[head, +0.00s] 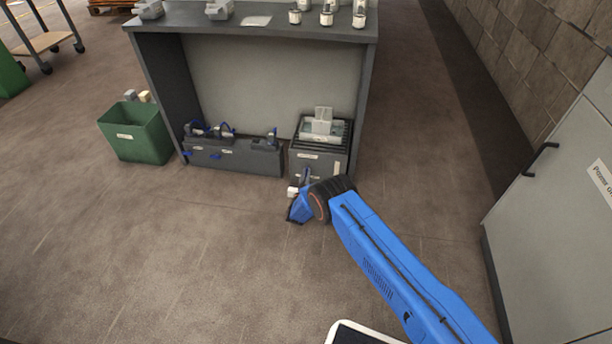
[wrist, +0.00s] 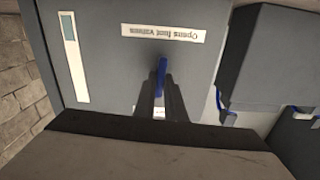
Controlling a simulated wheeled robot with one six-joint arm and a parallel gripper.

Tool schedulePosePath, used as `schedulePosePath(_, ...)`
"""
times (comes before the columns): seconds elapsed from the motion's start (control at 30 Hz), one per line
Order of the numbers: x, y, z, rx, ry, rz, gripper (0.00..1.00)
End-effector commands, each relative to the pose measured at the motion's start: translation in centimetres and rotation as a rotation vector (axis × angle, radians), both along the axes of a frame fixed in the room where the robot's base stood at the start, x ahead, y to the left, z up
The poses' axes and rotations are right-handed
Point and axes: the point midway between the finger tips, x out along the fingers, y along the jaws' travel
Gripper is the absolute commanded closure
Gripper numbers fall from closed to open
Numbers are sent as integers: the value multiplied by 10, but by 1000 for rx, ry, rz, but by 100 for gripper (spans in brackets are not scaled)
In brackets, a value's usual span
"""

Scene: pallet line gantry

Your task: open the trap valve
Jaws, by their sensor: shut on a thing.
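The grey box (head: 318,170) under the right end of the bench has a printed label on its front. In the wrist view the same box front (wrist: 105,55) fills the upper middle, with its label (wrist: 163,33) upside down. A blue lever (wrist: 162,66) stands out from this front below the label's middle. My gripper (wrist: 160,90) is shut on the blue lever; its fingers hide the lower part. In the head view my gripper (head: 305,178) reaches the box front, and my wrist hides part of it. I cannot tell the lever's exact angle.
A low dark unit (head: 235,160) with several blue-handled fittings stands left of the box. A green bin (head: 138,140) is further left. The bench top (head: 280,25) is above. A grey cabinet (head: 560,200) is at right. The floor in front is clear.

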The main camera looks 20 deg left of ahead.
Motion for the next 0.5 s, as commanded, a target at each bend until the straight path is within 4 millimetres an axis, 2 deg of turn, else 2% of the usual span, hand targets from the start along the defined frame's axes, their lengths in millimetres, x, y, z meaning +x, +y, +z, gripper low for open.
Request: schedulePosePath(0.5,0,-3,-1,416,100,0,100)
